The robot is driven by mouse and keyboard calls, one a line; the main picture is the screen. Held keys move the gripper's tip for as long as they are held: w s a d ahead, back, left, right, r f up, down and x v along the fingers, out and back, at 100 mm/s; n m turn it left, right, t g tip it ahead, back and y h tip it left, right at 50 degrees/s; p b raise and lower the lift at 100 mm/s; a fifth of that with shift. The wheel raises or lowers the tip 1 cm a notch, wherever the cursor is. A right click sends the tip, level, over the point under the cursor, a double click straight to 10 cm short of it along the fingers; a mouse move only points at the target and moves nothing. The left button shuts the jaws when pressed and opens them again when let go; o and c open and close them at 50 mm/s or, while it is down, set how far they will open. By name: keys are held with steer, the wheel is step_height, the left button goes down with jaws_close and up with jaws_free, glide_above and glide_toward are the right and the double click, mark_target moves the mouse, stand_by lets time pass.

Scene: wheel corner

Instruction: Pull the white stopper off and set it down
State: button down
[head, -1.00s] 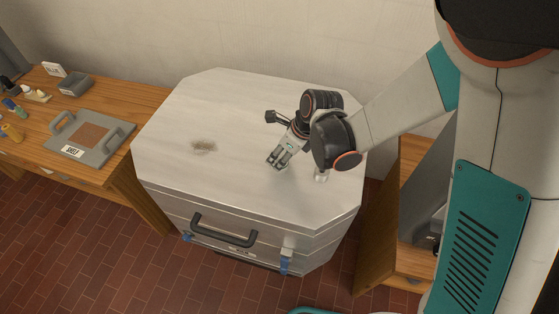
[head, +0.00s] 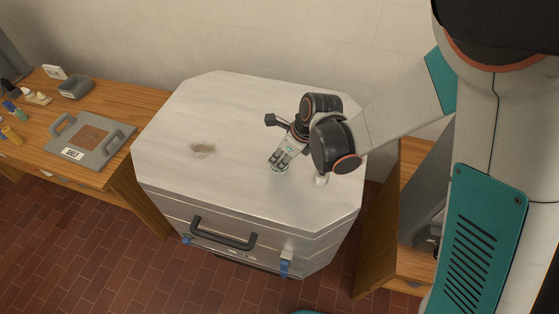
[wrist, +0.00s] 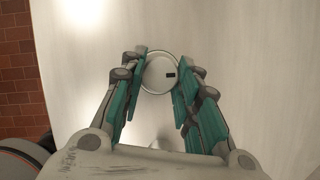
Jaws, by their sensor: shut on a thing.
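The white stopper (wrist: 157,75) is a round pale disc with a grey rim and a small dark mark on top. It sits between the fingertips of my gripper (wrist: 161,78) in the wrist view, one teal-padded finger on each side. In the head view my gripper (head: 279,163) points down just over the pale top of a large chest (head: 230,110), right of its middle. The fingers mostly hide the stopper there, and I cannot tell whether it touches the top. A small white upright piece (head: 321,180) stands on the chest top to the right, partly behind my arm.
A dark handle (head: 224,233) is on the chest's front. A wooden bench (head: 120,115) at left holds a grey tray (head: 118,133) and small items. Another wooden unit (head: 380,250) stands at right.

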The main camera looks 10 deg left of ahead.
mark_target(282, 158)
steer(key=shift+r, duration=0.1)
steer(key=shift+r+p, duration=0.55)
steer(key=shift+r, duration=0.25)
steer(key=shift+r+p, duration=0.85)
steer(key=shift+r, duration=0.7)
steer(key=shift+r+p, duration=1.05)
steer(key=shift+r, duration=0.8)
